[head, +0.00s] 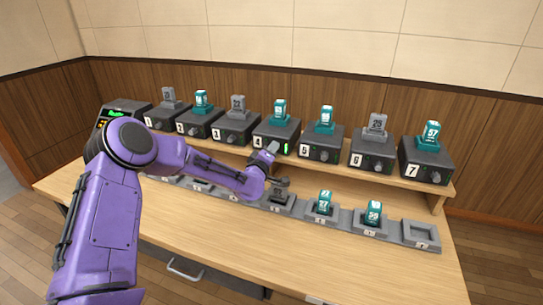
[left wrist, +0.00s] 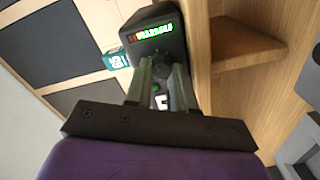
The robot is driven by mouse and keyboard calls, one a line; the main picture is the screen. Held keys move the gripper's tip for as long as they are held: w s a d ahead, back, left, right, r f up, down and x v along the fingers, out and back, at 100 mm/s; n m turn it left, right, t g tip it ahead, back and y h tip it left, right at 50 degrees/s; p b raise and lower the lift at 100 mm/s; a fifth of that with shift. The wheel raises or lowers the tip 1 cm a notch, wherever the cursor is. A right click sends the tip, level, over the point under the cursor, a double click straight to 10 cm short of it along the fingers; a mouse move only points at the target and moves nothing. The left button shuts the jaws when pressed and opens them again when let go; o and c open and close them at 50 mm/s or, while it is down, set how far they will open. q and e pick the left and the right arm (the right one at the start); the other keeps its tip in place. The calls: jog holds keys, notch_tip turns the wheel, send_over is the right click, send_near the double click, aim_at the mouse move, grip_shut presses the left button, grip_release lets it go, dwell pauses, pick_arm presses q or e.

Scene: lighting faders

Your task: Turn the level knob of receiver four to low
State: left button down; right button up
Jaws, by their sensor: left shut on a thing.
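Receiver four (head: 284,134) is a dark box on the raised shelf, with a "4" label, a lit green meter and a teal pack (head: 279,112) on top. My left gripper (head: 269,152) reaches its front face from the left. In the left wrist view, receiver four (left wrist: 158,22) shows a lit meter, mostly green with some red. The left gripper's two fingers (left wrist: 160,80) are closed around the level knob (left wrist: 160,87) below the meter. The knob is mostly hidden by the fingers, so its setting cannot be read. My right gripper is out of view.
Receiver three (head: 233,127) and receiver five (head: 321,141) stand on either side, with more receivers along the shelf. Below, a row of grey docks (head: 420,235) lies on the wooden desk (head: 365,265), some holding packs. The front of the desk is clear.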

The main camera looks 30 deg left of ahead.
pick_arm(q)
jog(key=shift+d+m+b, duration=0.15)
jog(key=shift+m+b, duration=16.85)
jog(key=shift+b, duration=2.8)
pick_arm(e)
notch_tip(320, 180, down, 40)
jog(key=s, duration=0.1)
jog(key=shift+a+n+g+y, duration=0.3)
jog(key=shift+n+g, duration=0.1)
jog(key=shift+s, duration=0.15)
pick_arm(q)
jog(key=c, duration=1)
grip_release()
jog(key=shift+w, duration=0.1)
jog(key=shift+o, duration=0.2)
